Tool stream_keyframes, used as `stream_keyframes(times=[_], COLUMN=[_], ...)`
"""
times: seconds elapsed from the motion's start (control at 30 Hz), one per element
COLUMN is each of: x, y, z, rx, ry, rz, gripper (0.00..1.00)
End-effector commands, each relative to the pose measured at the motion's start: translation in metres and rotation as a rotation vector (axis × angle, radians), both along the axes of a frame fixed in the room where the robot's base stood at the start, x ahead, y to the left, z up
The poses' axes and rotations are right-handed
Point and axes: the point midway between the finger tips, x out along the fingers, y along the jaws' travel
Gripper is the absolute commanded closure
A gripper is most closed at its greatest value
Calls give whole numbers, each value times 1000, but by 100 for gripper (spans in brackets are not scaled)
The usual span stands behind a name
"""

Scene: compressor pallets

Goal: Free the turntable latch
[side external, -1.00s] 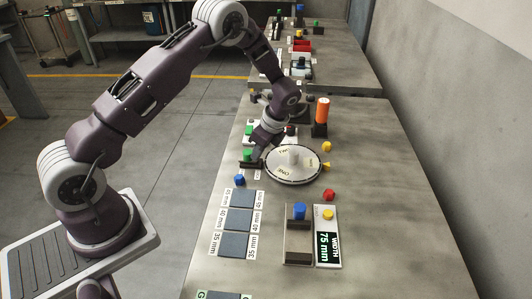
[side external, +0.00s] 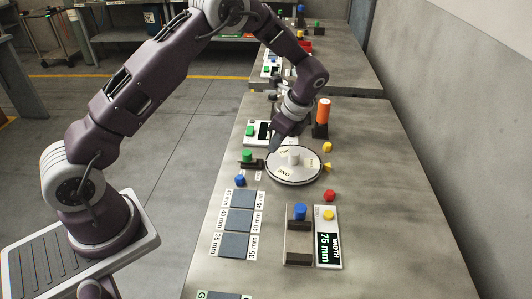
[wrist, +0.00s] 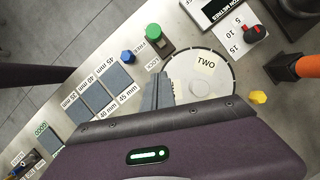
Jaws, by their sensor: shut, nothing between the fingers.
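The turntable (side external: 300,176) is a round white disc with a dark rim and a white post (side external: 293,155). It also shows in the wrist view (wrist: 215,83), where its label TWO is readable. A green knob (side external: 247,154) sits on a dark block beside the turntable's left edge. My gripper (side external: 275,148) is shut and empty, pointing down near the turntable's back left edge, right of the knob. Its fingers (wrist: 158,92) cover part of the rim; contact is unclear.
An orange cylinder (side external: 322,113) stands on a dark base behind the turntable. A blue knob (side external: 239,180), a red one (side external: 329,195) and a yellow one (side external: 327,147) lie around it. Grey labelled pads (side external: 238,220) and a width gauge (side external: 327,248) are in front. The table's right side is clear.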

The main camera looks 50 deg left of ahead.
Motion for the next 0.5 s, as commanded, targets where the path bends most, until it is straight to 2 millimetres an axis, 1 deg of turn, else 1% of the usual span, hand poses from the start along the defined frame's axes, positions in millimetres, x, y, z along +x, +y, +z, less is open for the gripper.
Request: stream_keyframes(times=[0.03, 0.1, 0.2, 0.3, 0.5], x=[2, 3, 4, 4, 4], y=[-4, -7, -10, -12, -12], z=[9, 18, 26, 29, 29], rx=[-1, -1, -1, -2, -2], ry=[-3, -3, -2, -1, -1], rz=[-1, -1, -1, 0, 0], gripper=[100, 100, 100, 100, 100])
